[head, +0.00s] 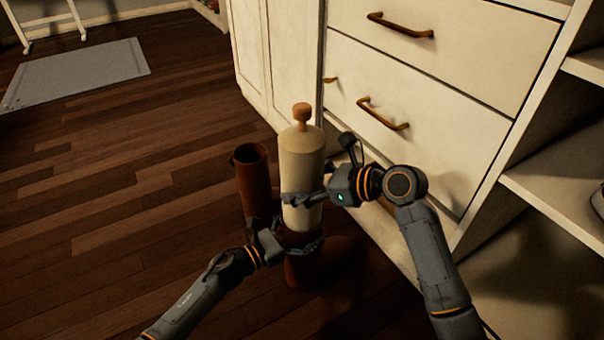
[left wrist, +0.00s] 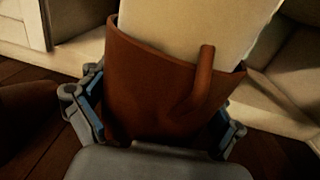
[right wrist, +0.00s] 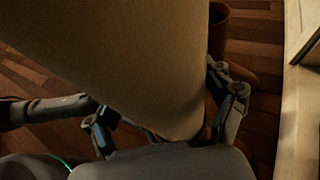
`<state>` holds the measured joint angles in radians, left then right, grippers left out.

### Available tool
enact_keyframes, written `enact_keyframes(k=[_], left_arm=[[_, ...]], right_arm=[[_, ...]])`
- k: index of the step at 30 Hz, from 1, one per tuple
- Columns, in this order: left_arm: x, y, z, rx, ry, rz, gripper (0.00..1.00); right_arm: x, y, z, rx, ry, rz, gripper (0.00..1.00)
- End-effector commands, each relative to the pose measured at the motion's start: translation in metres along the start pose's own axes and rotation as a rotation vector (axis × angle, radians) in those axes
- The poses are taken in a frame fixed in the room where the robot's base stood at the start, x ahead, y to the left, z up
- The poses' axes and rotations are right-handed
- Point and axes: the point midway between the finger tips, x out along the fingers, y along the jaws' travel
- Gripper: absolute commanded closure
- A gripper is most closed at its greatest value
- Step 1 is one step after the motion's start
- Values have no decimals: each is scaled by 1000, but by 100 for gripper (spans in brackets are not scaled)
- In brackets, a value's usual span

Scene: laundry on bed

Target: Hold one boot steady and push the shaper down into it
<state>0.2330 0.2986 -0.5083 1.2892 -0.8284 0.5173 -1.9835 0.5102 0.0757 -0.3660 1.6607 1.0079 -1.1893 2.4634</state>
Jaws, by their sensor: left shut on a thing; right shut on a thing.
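The cream shaper (head: 303,165) with a round wooden knob (head: 302,112) stands upright, its lower end inside the top of a brown boot (head: 302,268). The boot stands on the floor. My left gripper (head: 290,245) is shut around the boot's shaft near its top; the boot's rim and pull loop show in the left wrist view (left wrist: 165,95). My right gripper (head: 305,198) is shut around the shaper just above the boot. The shaper fills much of the right wrist view (right wrist: 120,60). A second brown boot (head: 255,185) stands empty to the left, its lower part hidden.
A cream cabinet (head: 440,50) with bronze handles stands close behind and to the right. Open shelves (head: 560,190) are at the far right. A grey mat (head: 80,72) lies at the back left. The wooden floor on the left is clear.

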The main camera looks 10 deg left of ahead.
Motion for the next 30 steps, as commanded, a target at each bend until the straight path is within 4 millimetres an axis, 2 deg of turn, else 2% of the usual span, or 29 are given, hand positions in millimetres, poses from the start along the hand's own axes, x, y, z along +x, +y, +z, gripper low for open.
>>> enact_keyframes(k=[15,30], left_arm=[[0,0,0,-2,-1,-1,62],[0,0,0,-2,-1,-1,62]], right_arm=[[16,0,-35,2,-1,0,60],[18,0,-41,-1,-2,-1,60]])
